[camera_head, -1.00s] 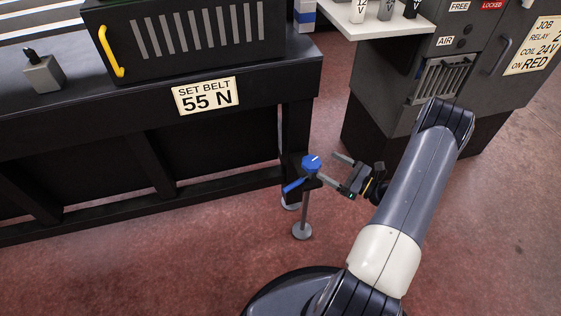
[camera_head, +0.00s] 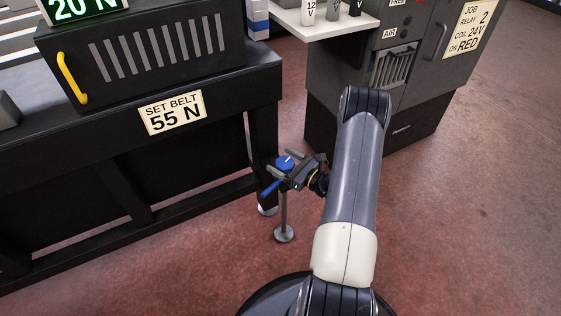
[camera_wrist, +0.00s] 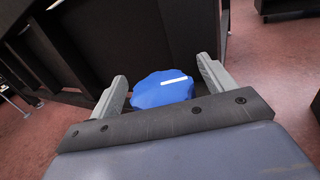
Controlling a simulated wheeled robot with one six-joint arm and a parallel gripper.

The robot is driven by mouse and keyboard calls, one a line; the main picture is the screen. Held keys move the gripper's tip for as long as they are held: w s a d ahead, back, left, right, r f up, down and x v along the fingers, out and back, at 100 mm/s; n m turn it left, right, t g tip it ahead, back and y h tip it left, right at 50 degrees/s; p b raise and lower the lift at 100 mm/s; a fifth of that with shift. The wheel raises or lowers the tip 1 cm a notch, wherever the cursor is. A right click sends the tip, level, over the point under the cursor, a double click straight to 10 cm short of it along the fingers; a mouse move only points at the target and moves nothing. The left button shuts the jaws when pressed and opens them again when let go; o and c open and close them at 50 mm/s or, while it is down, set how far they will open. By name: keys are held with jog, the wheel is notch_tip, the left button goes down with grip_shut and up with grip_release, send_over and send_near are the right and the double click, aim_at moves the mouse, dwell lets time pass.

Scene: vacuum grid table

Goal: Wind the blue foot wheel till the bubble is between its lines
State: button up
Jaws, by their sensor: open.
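The blue foot wheel (camera_head: 284,163) sits on top of a thin post with a round grey foot, by the near corner leg of the black bench. In the wrist view the blue wheel (camera_wrist: 163,89), with a white mark on its top, lies between my two fingers. My gripper (camera_head: 284,162) is open around the wheel; I cannot tell whether either finger touches it. The gripper's fingers also show in the wrist view (camera_wrist: 160,82), one on each side of the wheel. A blue bar (camera_head: 270,188) sticks out to the lower left below the wheel. I cannot make out the bubble or its lines.
The black bench (camera_head: 205,140) with a "SET BELT 55 N" sign (camera_head: 172,112) stands to the left. A display reading "20 N" (camera_head: 84,8) tops the machine on it. A grey cabinet (camera_head: 410,60) and white shelf (camera_head: 325,25) stand behind. The red floor on the right is clear.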

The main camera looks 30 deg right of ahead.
jog(key=shift+w+a, duration=0.3)
jog(key=shift+w, duration=0.25)
jog(key=c, duration=1)
jog(key=shift+n+y+b, duration=0.3)
jog(key=shift+y, duration=0.2)
jog(key=shift+f+n+g+y+b, duration=0.1)
jog(key=shift+n+g+y+b, duration=0.45)
jog(key=shift+g+y, duration=0.2)
jog(key=shift+s+a+n+g+y, duration=0.15)
jog(key=shift+n+g+y, duration=0.5)
jog(key=shift+n+y, duration=0.15)
